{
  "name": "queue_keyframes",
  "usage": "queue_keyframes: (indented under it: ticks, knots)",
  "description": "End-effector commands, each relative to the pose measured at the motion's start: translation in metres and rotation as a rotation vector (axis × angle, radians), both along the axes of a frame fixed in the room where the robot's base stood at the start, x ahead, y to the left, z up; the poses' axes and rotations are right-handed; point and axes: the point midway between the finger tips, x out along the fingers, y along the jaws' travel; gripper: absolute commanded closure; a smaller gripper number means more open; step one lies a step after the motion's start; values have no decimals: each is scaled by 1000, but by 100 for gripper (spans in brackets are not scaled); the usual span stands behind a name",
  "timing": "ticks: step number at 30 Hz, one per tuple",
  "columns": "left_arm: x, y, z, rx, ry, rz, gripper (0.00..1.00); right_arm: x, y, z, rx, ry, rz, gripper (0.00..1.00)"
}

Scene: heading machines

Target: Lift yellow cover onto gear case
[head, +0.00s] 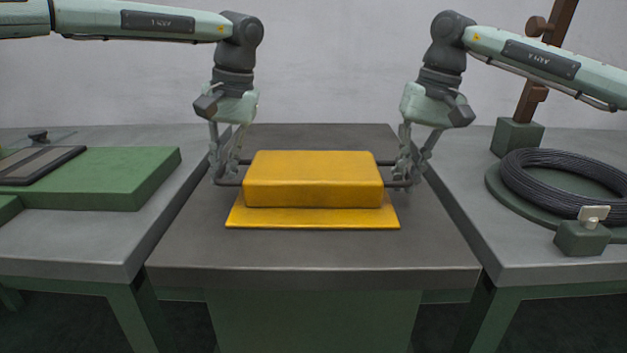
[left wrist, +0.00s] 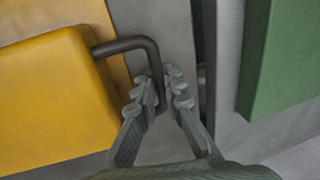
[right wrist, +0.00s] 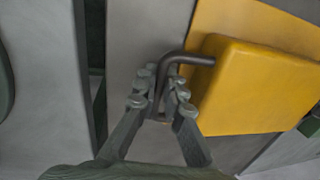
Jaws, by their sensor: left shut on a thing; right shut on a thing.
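The yellow cover (head: 313,178) is a box with a dark bar handle on each side. It sits over a flat yellow plate (head: 313,218) on the middle table; I cannot tell whether it touches the plate. My left gripper (head: 226,178) is shut on the cover's left handle, which also shows in the left wrist view (left wrist: 128,43). My right gripper (head: 405,180) is shut on the right handle, seen in the right wrist view (right wrist: 185,57). The cover looks level. No separate gear case shows; anything under the cover is hidden.
The middle table (head: 310,252) is bare around the plate. A green block (head: 130,175) lies on the left table. A coil of dark wire (head: 555,180), a small green block with a pale tab (head: 582,238) and a brown post (head: 535,95) stand on the right table.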

Motion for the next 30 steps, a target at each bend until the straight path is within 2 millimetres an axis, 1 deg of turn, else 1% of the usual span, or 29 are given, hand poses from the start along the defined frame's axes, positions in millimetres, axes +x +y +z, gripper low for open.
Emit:
queue_keyframes:
  ticks: [15,20,26,30]
  knots:
    - [0,1,1,2,-1,2,100,0,-1,0,-1,0,-2,100]
    - [1,1,4,1,-3,1,100,1,-1,4,0,-2,-2,100]
    - [1,1,17,1,-3,2,100,1,-1,17,-1,-2,-2,100]
    - [1,1,32,2,-3,2,100,0,-1,32,-1,-2,-2,100]
